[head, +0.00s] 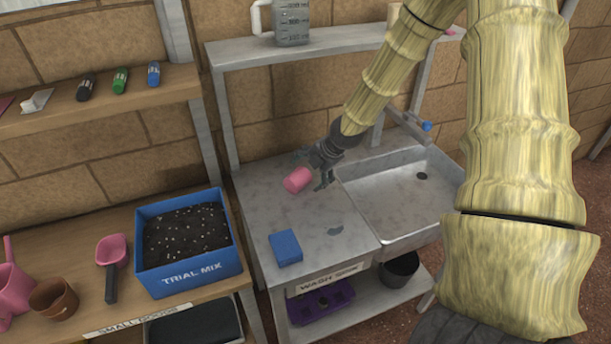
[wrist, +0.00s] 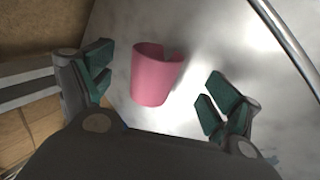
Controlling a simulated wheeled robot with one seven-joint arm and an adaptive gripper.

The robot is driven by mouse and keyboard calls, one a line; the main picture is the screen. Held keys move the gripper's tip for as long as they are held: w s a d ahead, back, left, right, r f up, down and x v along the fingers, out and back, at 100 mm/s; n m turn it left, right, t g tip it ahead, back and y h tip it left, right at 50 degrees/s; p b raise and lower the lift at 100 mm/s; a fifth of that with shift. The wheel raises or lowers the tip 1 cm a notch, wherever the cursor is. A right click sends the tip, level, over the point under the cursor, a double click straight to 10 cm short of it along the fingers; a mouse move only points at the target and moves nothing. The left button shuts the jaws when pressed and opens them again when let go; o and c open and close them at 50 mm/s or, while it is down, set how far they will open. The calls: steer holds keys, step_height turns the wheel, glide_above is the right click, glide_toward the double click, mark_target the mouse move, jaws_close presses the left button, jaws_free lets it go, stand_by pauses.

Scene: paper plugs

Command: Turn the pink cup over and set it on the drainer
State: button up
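The pink cup (head: 298,180) is at the metal drainer surface (head: 265,215) left of the sink basin, and it looks tilted or on its side. In the wrist view the cup (wrist: 155,78) shows between my two fingers, with clear gaps on both sides. My gripper (head: 318,169) is open beside the cup, at its right in the head view. The green finger pads in the wrist view do not touch the cup. I cannot tell whether the cup rests fully on the metal, and its mouth is not clearly seen.
A blue sponge (head: 286,247) lies near the drainer's front edge. The sink basin (head: 385,200) is to the right, with a blue-handled tap (head: 426,126) behind. A blue soil box (head: 187,240) stands on the left bench. A shelf with a measuring jug (head: 291,22) runs above.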

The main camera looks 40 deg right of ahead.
steer(key=v, duration=0.6)
steer(key=shift+s+r, duration=0.2)
steer(key=shift+s, duration=0.05)
